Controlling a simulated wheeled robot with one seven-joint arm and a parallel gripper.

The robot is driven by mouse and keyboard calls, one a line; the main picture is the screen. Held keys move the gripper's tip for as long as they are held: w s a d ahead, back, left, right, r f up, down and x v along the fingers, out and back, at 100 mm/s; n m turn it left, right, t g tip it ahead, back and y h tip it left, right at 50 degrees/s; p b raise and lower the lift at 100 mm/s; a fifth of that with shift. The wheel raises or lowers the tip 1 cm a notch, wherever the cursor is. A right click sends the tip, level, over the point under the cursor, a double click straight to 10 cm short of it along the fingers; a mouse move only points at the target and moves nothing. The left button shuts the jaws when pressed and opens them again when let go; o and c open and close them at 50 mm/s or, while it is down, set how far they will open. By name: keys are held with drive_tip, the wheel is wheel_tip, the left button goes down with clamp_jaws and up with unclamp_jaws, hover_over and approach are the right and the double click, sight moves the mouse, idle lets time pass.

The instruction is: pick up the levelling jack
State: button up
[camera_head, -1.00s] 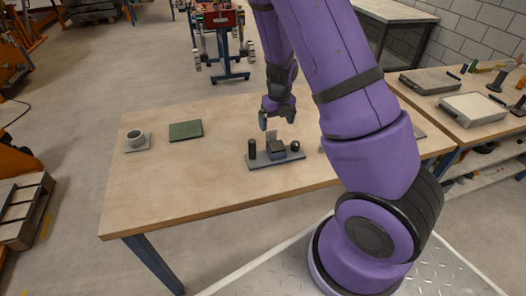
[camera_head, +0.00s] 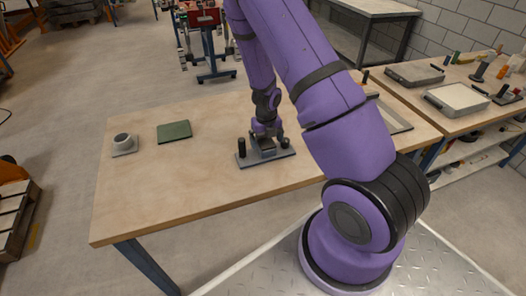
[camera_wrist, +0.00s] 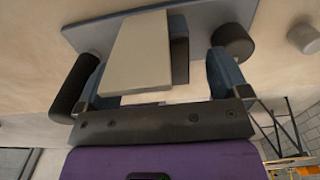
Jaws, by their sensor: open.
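The levelling jack appears to be the grey unit on a flat base plate (camera_head: 250,160), near the front edge of the wooden table. It carries a black upright cylinder (camera_head: 241,147) at left, a pale block in the middle and a dark knob (camera_head: 285,143) at right. My gripper (camera_head: 266,133) is open, low over the middle of the unit. In the wrist view its two blue fingers (camera_wrist: 158,80) stand on either side of the pale block (camera_wrist: 138,50), between black cylinder (camera_wrist: 75,85) and knob (camera_wrist: 233,40). Whether the fingers touch the block I cannot tell.
A green mat (camera_head: 174,131) and a grey cup-like part on a small plate (camera_head: 124,151) lie at the table's left. A shallow tray (camera_head: 398,120) is partly hidden behind my arm.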

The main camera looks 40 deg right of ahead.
wheel_tip(320, 180, down, 2)
drive_tip(key=shift+s, duration=0.1)
drive_tip(key=shift+s+f, duration=0.1)
drive_tip(key=shift+f, duration=0.25)
drive_tip(key=shift+a, duration=0.1)
